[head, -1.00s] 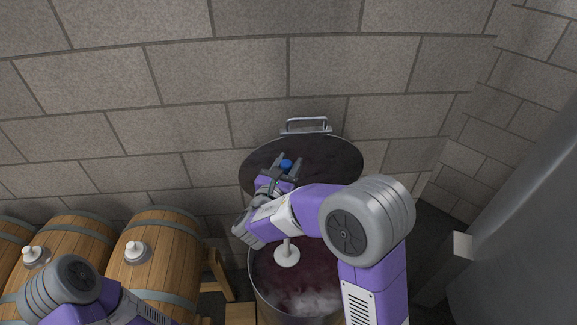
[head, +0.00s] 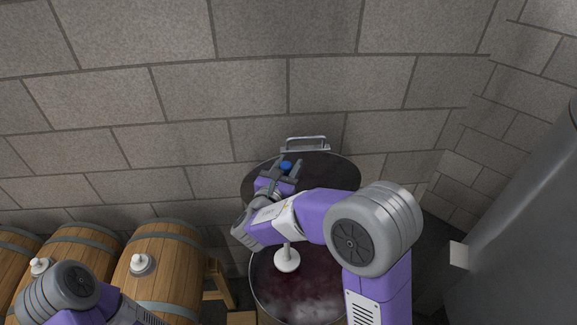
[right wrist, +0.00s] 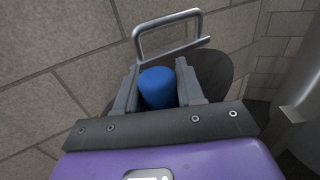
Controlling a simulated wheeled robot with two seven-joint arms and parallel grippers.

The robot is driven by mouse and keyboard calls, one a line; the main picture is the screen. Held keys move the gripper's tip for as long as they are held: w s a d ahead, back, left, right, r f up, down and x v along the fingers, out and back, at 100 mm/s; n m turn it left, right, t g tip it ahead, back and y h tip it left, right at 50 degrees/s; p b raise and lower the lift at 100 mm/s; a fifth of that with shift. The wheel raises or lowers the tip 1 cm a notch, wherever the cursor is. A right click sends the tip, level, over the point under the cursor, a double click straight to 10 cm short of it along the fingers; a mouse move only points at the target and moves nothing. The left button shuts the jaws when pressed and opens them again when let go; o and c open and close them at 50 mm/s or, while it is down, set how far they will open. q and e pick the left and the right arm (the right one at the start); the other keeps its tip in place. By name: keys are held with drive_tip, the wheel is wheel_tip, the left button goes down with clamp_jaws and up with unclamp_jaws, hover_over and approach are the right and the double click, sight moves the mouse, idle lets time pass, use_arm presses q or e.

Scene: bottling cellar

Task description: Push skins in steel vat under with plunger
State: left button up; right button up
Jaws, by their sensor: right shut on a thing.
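The steel vat (head: 251,286) stands at the bottom centre of the head view, with dark red skins (head: 312,290) inside. My right gripper (head: 284,170) is shut on the blue grip (right wrist: 157,88) of the plunger, which shows between its fingers in the right wrist view. The plunger's white round foot (head: 287,261) shows whole inside the vat's outline, below my forearm; I cannot tell whether it touches the skins. My forearm hides most of the shaft and part of the vat. My left arm enters at the lower left; its gripper is out of view.
A dark round lid (head: 330,172) with a metal handle (head: 305,143) stands raised behind the vat, near the block wall. Wooden barrels (head: 160,265) with white bungs lie at the left. A large grey tank (head: 525,230) stands at the right.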

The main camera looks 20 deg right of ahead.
wheel_tip(320, 180, up, 9)
drive_tip(key=p, duration=0.6)
drive_tip(key=shift+f, duration=0.15)
